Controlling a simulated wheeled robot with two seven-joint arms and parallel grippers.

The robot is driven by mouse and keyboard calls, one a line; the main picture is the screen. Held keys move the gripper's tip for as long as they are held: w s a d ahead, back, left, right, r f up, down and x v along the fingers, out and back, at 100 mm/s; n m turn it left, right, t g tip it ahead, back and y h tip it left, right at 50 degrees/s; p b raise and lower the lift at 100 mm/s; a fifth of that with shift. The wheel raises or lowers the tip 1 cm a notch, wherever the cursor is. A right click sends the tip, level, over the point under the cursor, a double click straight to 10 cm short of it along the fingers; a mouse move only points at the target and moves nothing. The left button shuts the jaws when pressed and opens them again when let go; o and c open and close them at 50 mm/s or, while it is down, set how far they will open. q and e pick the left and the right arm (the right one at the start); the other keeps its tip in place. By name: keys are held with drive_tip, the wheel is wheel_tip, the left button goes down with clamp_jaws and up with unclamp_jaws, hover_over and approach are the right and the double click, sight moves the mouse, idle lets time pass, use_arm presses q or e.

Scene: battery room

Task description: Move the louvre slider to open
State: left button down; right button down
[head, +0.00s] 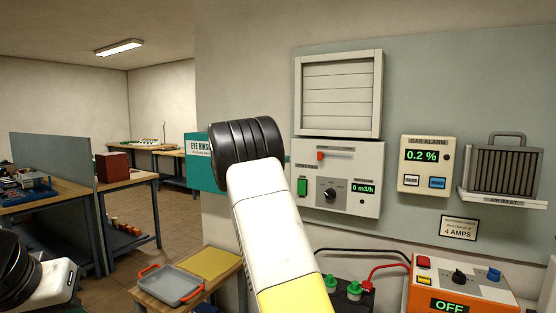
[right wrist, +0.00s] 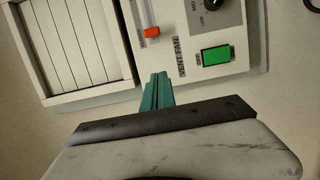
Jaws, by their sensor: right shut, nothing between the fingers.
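The louvre slider's red knob (head: 320,155) sits at the left end of its slot on the white vent panel (head: 369,180). In the right wrist view the red knob (right wrist: 152,32) is near the top. The louvre (head: 341,92) above the panel has its pale slats lying flat. My right gripper (right wrist: 156,77) is shut and empty, its teal fingers pointing at the panel, a little short of the knob in the picture. Whether it touches the panel I cannot tell. My left gripper's fingers are not visible.
The panel also carries a green switch (head: 302,186), a dial (head: 329,194) and a display reading 0 m3/h. A gas alarm (head: 424,165) and an air inlet (head: 504,172) are to the right. An orange charger (head: 460,290) and a low table with a grey tray (head: 171,285) stand below.

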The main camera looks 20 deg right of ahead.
drive_tip(key=x, duration=0.9)
drive_tip(key=shift+d, duration=0.15)
drive_tip(key=shift+s+d, duration=1)
drive_tip(key=shift+d, duration=0.05)
drive_tip(key=shift+s+d, duration=0.4)
drive_tip(key=s+d, duration=0.3)
drive_tip(key=s, duration=0.1)
drive_tip(key=s+d, duration=0.4)
drive_tip(key=shift+w+a, duration=0.3)
drive_tip(key=shift+a, duration=0.05)
drive_tip(key=w+a, duration=0.2)
drive_tip(key=shift+w+a, duration=0.2)
drive_tip(key=shift+w, duration=0.15)
drive_tip(key=v, duration=1)
